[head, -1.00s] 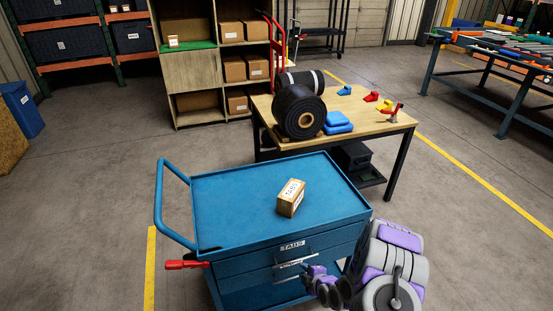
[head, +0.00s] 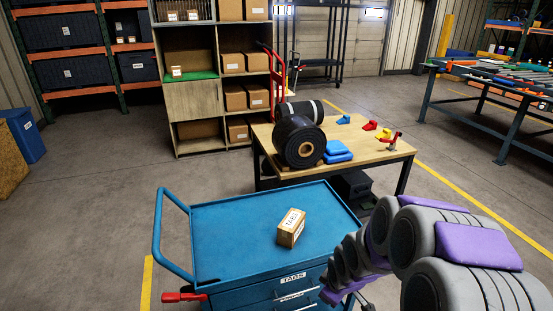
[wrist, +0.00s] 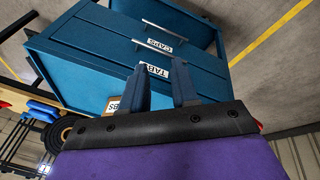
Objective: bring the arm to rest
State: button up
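My arm (head: 440,245), purple and grey, is at the lower right of the head view, beside the blue cart (head: 225,215). In the wrist view my gripper (wrist: 161,84) has its two dark fingers apart, with nothing between them. It points toward the cart's front. The cart's drawers, labelled TABS (wrist: 153,70) and CAPS (wrist: 160,44), look shut. In the head view my arm partly hides the cart's right front.
A small carton labelled TABS (head: 291,228) stands on the cart top. Behind is a wooden table (head: 370,150) with a black belt roll (head: 293,141) and blue pads (head: 337,152). Shelves (head: 190,85) stand at the back. Open floor (head: 95,190) lies left of the cart.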

jog(key=s+r+m+g, duration=0.1)
jog(key=s+r+m, duration=0.2)
jog(key=s, duration=0.7)
jog(key=s+r+m+g, duration=0.2)
jog(key=s+r+m, duration=0.1)
jog(key=s+r, duration=0.4)
jog(key=s+a+r+m+g, duration=0.1)
jog(key=s+r+m, duration=0.3)
jog(key=s, duration=1)
notch_tip(320, 180, up, 2)
jog(key=shift+r+g+h, duration=0.1)
jog(key=shift+g+h, duration=0.2)
jog(key=shift+g, duration=0.4)
